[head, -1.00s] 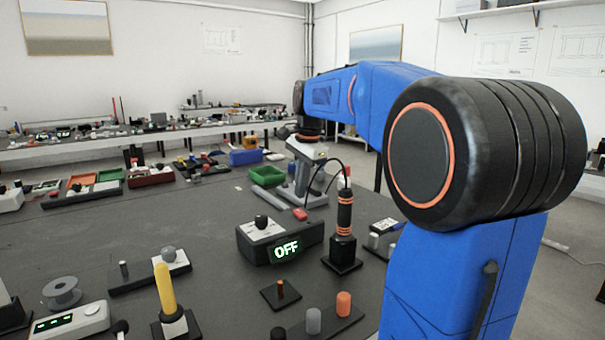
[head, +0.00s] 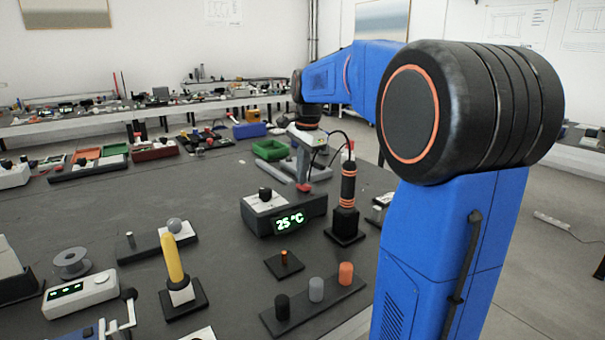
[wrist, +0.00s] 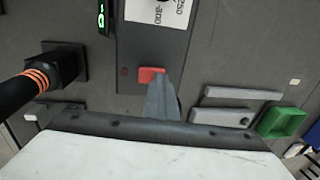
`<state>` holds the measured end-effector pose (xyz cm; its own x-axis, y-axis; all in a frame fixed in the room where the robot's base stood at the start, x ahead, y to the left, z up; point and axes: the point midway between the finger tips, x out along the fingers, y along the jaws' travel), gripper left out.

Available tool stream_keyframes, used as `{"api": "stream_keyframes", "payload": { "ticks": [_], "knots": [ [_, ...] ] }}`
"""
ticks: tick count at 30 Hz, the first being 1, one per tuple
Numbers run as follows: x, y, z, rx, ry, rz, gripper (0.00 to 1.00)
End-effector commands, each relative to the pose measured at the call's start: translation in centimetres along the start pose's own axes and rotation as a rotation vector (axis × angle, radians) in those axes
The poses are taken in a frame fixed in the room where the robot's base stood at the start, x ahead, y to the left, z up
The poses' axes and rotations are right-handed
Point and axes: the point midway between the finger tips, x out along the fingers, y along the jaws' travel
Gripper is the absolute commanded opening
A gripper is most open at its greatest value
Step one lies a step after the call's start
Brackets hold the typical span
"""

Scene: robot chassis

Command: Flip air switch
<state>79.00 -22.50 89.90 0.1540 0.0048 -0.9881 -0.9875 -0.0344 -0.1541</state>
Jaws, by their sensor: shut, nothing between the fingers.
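The air switch device is a dark box (head: 313,210) on the table, with a white plate, a black knob (head: 265,194) and a lit green display (head: 290,221) reading 25 °C. Its red rocker switch (wrist: 150,75) is in the middle of the wrist view. My gripper (wrist: 162,84) is shut and empty, with its fingertips at the red switch's right edge and partly covering it. In the head view my gripper (head: 304,186) points down at the far right part of the box. Contact looks likely, but the exact touch point is hidden.
A black post with orange rings (head: 347,195) stands close beside the box. A green tray (wrist: 283,122) and grey bars (wrist: 222,117) lie on the other side. A yellow-handled lever (head: 172,262) and a peg block (head: 316,290) are nearer. Bare table lies left of the box.

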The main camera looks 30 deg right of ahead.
Motion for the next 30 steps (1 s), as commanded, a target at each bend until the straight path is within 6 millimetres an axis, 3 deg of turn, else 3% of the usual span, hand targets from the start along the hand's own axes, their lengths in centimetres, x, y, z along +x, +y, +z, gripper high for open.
{"api": "stream_keyframes", "payload": {
  "ticks": [30],
  "knots": [
    [-0.1, 1.6, 0.0, 0.001, -0.003, 0.015, 0.0]
  ]
}}
